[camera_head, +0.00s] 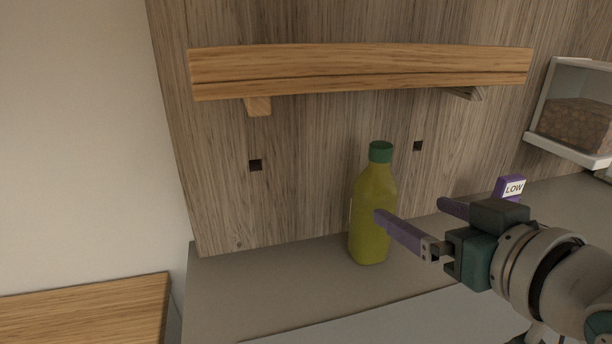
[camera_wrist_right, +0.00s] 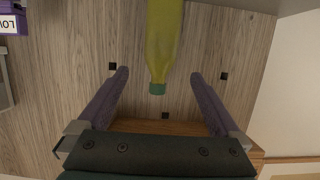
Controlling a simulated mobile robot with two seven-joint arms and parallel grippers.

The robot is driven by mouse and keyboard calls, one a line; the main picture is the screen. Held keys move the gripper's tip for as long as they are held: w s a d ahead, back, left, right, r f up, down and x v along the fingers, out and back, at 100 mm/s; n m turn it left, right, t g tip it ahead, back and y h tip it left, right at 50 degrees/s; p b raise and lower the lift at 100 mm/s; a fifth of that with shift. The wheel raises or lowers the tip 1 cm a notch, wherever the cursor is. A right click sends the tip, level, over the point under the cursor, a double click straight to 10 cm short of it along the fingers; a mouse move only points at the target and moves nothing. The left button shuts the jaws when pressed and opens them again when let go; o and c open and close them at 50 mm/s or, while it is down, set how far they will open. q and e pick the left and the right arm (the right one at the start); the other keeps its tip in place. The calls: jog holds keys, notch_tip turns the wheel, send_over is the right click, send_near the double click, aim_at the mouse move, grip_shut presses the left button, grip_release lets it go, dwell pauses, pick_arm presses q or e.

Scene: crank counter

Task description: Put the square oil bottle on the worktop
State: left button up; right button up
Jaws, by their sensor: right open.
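The square oil bottle (camera_head: 371,193), yellow-green with a green cap, stands upright on the grey worktop (camera_head: 235,285) under the wooden shelf. My right gripper (camera_head: 409,210) is open with nothing held. One purple finger overlaps the bottle's right side in the head view; I cannot tell whether it touches. In the right wrist view the bottle (camera_wrist_right: 164,40) appears upside down, its cap between the spread fingertips (camera_wrist_right: 159,75). The left gripper is not in view.
The wooden shelf (camera_head: 360,70) overhangs the worktop on the back panel. A purple box marked LOW (camera_head: 511,187) stands behind the right gripper. A clear-fronted bin with brown contents (camera_head: 577,122) is at far right. The worktop left of the bottle is clear.

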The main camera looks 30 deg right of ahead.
jog(key=s+a+f+n+g+y, duration=0.1)
jog(key=s+a+f+g, duration=0.1)
jog(key=s, duration=0.3)
jog(key=s+a+f+n+g+y, duration=0.1)
jog(key=s+a+f+n+g, duration=0.1)
jog(key=s+a+g, duration=0.3)
jog(key=s+a+f+n+g+y, duration=0.1)
jog(key=s+a+f+g, duration=0.1)
jog(key=s+a+g, duration=0.1)
jog(key=shift+s+a+f+n+g, duration=0.15)
jog(key=shift+s+a, duration=0.15)
jog(key=shift+s, duration=0.35)
jog(key=shift+s+a+f+n+g, duration=0.15)
jog(key=shift+s+a, duration=0.1)
jog(key=shift+s, duration=0.35)
notch_tip(320, 180, up, 45)
jog(key=p, duration=4.4)
jog(key=shift+p, duration=0.4)
